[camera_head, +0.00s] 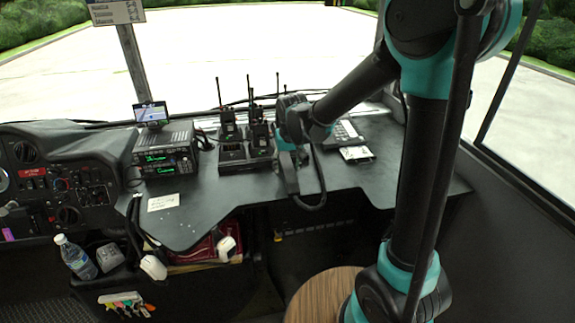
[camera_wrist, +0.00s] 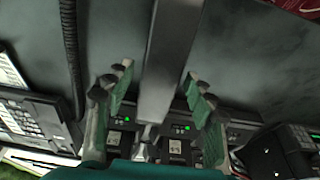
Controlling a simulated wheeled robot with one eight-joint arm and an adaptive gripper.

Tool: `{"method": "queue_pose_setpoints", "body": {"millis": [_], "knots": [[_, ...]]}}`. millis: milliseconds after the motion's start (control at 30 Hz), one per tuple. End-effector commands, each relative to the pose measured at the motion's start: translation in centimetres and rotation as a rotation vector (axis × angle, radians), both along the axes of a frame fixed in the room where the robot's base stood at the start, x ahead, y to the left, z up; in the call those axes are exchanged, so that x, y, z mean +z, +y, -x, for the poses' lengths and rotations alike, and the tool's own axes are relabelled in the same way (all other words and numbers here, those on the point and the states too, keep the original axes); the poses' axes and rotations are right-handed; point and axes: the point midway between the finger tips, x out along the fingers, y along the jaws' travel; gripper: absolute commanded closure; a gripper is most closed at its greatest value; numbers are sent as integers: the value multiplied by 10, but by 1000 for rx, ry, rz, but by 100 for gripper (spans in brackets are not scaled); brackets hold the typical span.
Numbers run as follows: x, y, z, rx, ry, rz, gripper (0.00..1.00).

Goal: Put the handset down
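The dark grey handset (camera_head: 291,180) is in my gripper (camera_head: 287,158), toward the front of the desk. In the wrist view the handset (camera_wrist: 171,60) is a long bar between the two green-padded fingers of my gripper (camera_wrist: 157,78); its upper end runs out of the picture. A coiled cord (camera_head: 321,182) hangs in a loop from its lower end, and the cord (camera_wrist: 70,60) also shows at the left of the wrist view. The desk phone base (camera_head: 346,131) is right of and behind my gripper, partly hidden by my arm. Its keypad (camera_wrist: 20,118) shows at the left in the wrist view.
Handheld radios (camera_head: 259,135) with antennas stand in a charger (camera_head: 240,160) just left of my gripper. A radio unit (camera_head: 165,158) with a small screen (camera_head: 151,112) is farther left. A paper note (camera_head: 163,202) lies on the desk (camera_head: 225,195). The front of the desk is mostly clear.

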Motion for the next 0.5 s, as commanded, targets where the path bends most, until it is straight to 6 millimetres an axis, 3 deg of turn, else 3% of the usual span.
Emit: {"method": "queue_pose_setpoints", "body": {"millis": [300,500], "knots": [[3,0,0,0,0,0,44],[24,-2,5,0,0,0,44]]}}
